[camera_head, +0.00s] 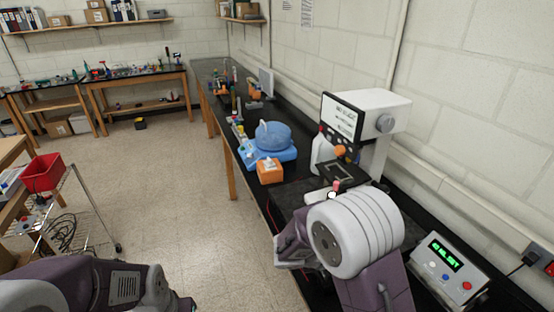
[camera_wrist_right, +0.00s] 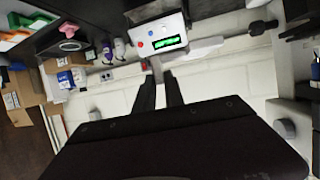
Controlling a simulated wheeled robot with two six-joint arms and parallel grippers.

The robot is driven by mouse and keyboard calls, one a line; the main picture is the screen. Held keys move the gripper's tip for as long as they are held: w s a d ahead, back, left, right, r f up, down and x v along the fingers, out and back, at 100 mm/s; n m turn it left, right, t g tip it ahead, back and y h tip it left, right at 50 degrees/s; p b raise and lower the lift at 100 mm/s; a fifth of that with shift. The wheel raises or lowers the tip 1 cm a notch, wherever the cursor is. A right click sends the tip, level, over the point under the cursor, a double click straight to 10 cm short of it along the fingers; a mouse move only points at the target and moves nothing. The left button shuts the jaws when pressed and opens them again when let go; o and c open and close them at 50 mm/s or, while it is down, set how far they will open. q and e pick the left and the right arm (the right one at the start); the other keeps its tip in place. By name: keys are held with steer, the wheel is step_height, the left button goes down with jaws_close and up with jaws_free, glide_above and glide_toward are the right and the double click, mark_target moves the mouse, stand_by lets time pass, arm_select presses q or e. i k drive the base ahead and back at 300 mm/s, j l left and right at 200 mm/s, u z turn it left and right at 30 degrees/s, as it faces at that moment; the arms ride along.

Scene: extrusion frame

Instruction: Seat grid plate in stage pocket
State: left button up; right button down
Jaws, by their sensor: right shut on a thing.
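The white instrument (camera_head: 376,112) stands on the black bench at the right, against the wall. Its dark, framed stage (camera_head: 352,172) sticks out at its front; I cannot make out the pocket clearly. A small pink and white piece (camera_head: 335,187) shows at the stage's near edge, just beyond my right arm. My right gripper (camera_wrist_right: 160,84) shows as two dark fingers, shut on a thin piece, likely the grid plate, whose outline is unclear. In the head view my right wrist hides its fingertips. My left arm is at the lower left, its gripper out of view.
A box with a green display (camera_head: 450,262) stands right of my right arm; its display also shows in the wrist view (camera_wrist_right: 170,43). A blue round device (camera_head: 273,137) and an orange box (camera_head: 269,171) stand left of the instrument. The floor left is open beside a cart (camera_head: 85,205).

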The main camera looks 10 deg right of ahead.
mark_target(332, 175)
steer(key=i+j+u, duration=0.25)
steer(key=i, duration=0.25)
steer(key=i+j+u, duration=0.3)
steer(key=i, duration=0.25)
steer(key=i+u, duration=0.25)
steer(key=i, duration=0.25)
steer(key=i+z, duration=0.3)
steer(key=i, duration=0.2)
steer(key=i+j+z, duration=0.15)
steer(key=i+z, duration=0.15)
steer(key=i, duration=0.15)
steer(key=i+j+z, duration=0.25)
steer(key=i, duration=0.2)
steer(key=z, duration=0.45)
steer(key=i+j+z, duration=0.1)
steer(key=z, duration=0.3)
steer(key=i+z, duration=0.1)
steer(key=z, duration=0.35)
steer(key=j+z, duration=0.1)
steer(key=z, duration=0.35)
steer(key=j+z, duration=0.1)
steer(key=z, duration=0.35)
steer(key=j+z, duration=0.1)
steer(key=z, duration=0.3)
steer(key=i, duration=0.55)
